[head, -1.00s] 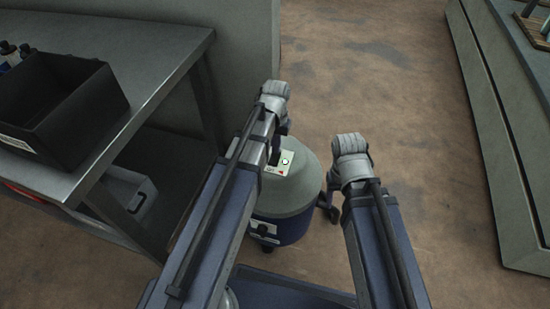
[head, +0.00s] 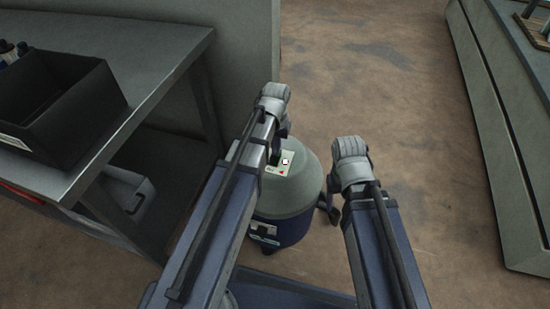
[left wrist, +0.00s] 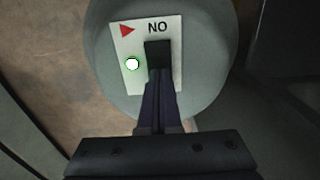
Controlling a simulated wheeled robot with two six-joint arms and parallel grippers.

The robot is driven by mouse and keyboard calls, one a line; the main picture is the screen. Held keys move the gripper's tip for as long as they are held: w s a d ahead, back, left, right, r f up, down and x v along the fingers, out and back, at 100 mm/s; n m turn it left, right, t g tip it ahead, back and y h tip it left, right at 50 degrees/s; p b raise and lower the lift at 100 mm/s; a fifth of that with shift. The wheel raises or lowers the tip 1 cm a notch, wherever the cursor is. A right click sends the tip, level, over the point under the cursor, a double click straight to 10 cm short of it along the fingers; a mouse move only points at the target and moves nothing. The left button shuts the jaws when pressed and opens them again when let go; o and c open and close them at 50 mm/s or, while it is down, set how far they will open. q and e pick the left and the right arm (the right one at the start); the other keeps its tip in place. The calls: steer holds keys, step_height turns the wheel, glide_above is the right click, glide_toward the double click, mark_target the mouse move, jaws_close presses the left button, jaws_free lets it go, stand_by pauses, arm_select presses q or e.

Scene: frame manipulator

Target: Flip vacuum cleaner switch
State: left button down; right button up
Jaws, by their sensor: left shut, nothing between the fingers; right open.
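The vacuum cleaner (head: 290,200) stands on the floor, with a grey domed top and a blue body. Its pale switch panel (head: 270,170) has a red mark and a white light. In the left wrist view the panel (left wrist: 121,46) shows a red triangle, inverted "ON" lettering and a white light ringed in green (left wrist: 132,64). My left gripper (left wrist: 159,72) is shut and empty over the panel. A black block at its tips covers part of the panel; I cannot tell whether it is the switch or whether they touch. My right gripper (head: 328,207) is open beside the vacuum's right side.
A grey metal table (head: 150,85) with a black bin (head: 75,115) stands at the left, with a pale container (head: 130,192) below. A grey platform (head: 490,130) lies at the right. The floor between is clear.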

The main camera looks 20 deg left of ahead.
arm_select(q)
step_height(320, 180, up, 7)
steer(key=p, duration=0.7)
stand_by(0.3)
steer(key=s+d+r+m+p, duration=0.1)
steer(key=s+d+r+p, duration=0.2)
steer(key=r+p, duration=0.4)
steer(key=s+d+r+m+p, duration=0.1)
steer(key=s+d+r+p, duration=0.3)
steer(key=s+r+p, duration=0.2)
steer(key=s+d+r+m+y+p, duration=0.1)
steer(key=s+d+r+p, duration=0.2)
steer(key=s+r+p, duration=0.2)
step_height(320, 180, up, 3)
steer(key=p, duration=0.2)
steer(key=shift+s+d+f+p, duration=0.15)
steer(key=shift+d+f+p, duration=0.05)
steer(key=shift+d+p, duration=0.1)
